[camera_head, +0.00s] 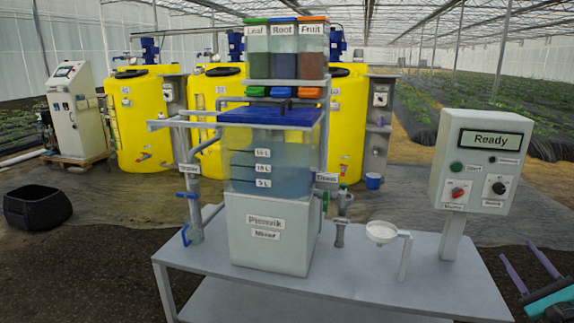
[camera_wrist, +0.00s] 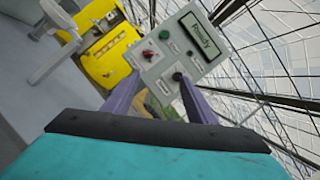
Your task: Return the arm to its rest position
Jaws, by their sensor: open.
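My gripper (camera_head: 530,267) is at the lower right in the head view, right of the grey table and below the control box. Its two purple fingers are spread apart with nothing between them. In the wrist view my gripper (camera_wrist: 158,100) shows its fingers apart at the bottom centre, pointing toward the control box (camera_wrist: 175,50), which appears tilted. The control box (camera_head: 482,160) reads "Ready" and has a red knob, a black knob and a green button. The fingers overlap the box's lower edge in the wrist view; I cannot tell the distance between them.
The grey table (camera_head: 400,283) bears a mixer tank (camera_head: 268,235) with a blue lid, pipes, valves and a white funnel dish (camera_head: 381,232). Three hoppers (camera_head: 285,50) stand above the tank. Yellow tanks (camera_head: 140,120) stand behind. A black fabric pot (camera_head: 37,207) sits at left.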

